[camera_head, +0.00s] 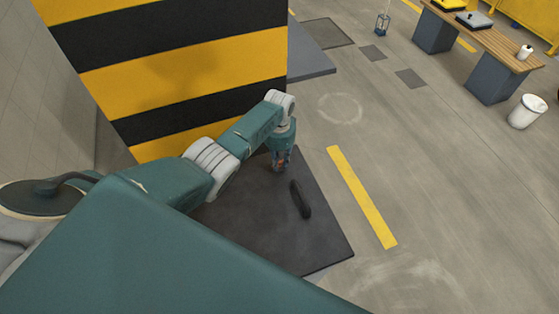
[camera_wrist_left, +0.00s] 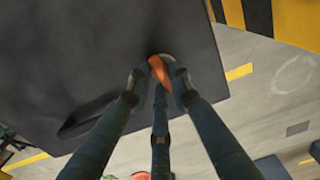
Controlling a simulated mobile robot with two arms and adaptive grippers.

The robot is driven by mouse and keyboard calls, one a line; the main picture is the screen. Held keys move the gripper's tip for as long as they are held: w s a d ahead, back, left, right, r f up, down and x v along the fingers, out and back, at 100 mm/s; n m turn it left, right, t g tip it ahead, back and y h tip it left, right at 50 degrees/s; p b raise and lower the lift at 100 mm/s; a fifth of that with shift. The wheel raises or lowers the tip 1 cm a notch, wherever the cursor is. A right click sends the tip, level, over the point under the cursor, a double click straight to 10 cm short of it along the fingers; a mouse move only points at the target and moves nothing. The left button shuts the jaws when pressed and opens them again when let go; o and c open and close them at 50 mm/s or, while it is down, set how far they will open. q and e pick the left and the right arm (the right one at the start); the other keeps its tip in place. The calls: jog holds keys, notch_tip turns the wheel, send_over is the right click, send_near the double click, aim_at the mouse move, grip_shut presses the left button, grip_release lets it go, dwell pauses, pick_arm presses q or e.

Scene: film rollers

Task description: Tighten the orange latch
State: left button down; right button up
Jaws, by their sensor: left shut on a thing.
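The orange latch (camera_wrist_left: 158,68) is a small orange piece in the left wrist view, between the fingertips of my left gripper (camera_wrist_left: 158,79). The fingers are closed around it from several sides and partly cover it. What it is attached to cannot be made out. In the head view my left gripper (camera_head: 281,161) points down near the dark slab (camera_head: 255,235), and the latch is too small and covered to tell there. My right gripper is in neither view.
A dark elongated piece (camera_head: 300,200) lies on the slab beside my left gripper. A yellow-black striped block (camera_head: 180,75) stands behind my arm. Open floor with a yellow line (camera_head: 361,197) is to the right. A wooden bench (camera_head: 488,39) and white bin (camera_head: 527,111) stand further off.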

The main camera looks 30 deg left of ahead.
aim_at(279, 164)
pick_arm(q)
jog(key=shift+w, duration=0.1)
dwell(0.4)
jog(key=c, duration=1.5)
grip_release()
jog(key=shift+c, duration=0.2)
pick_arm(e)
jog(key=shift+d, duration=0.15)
pick_arm(q)
jog(key=shift+r, duration=0.1)
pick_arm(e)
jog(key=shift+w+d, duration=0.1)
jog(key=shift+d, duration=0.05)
pick_arm(q)
notch_tip(279, 164, up, 12)
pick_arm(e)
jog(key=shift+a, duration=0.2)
